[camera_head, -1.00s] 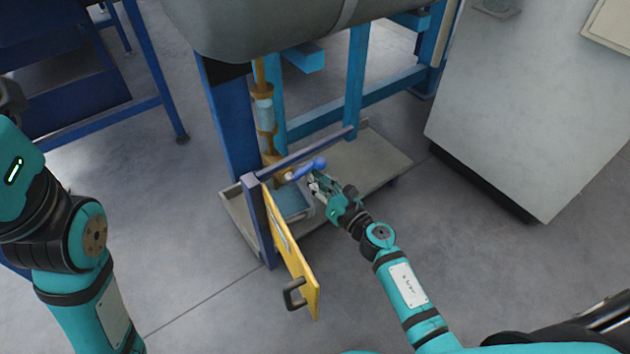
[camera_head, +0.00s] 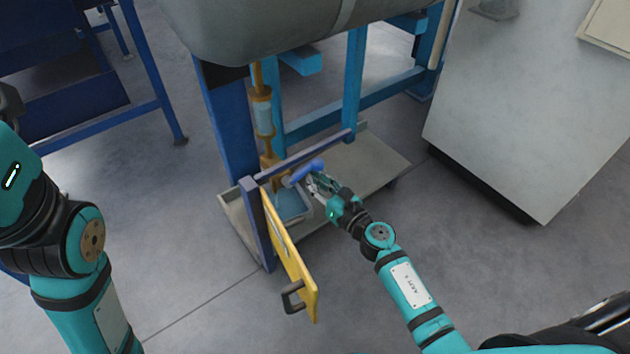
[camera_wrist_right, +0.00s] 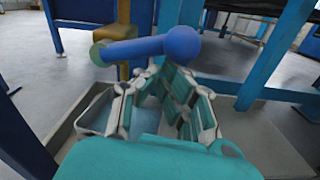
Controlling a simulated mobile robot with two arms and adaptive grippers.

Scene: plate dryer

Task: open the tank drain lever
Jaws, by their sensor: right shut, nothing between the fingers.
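The blue drain lever (camera_head: 305,171) sticks out from the brass drain pipe (camera_head: 270,163) under the tank (camera_head: 265,28). In the right wrist view the lever (camera_wrist_right: 150,47) lies across the view, with its round knob end at the right. My right gripper (camera_head: 313,181) is shut and empty, close to the lever's knob end. In the right wrist view its fingers (camera_wrist_right: 155,75) are just below the lever; I cannot tell whether they touch it. My left arm shows at the left edge of the head view, but its gripper is out of view.
A yellow panel (camera_head: 290,262) with a dark handle stands swung out in front of the blue frame (camera_head: 232,125). A blue container (camera_head: 291,205) stands in the grey tray (camera_head: 375,160) under the pipe. A grey cabinet (camera_head: 530,110) stands at the right, with clear floor before it.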

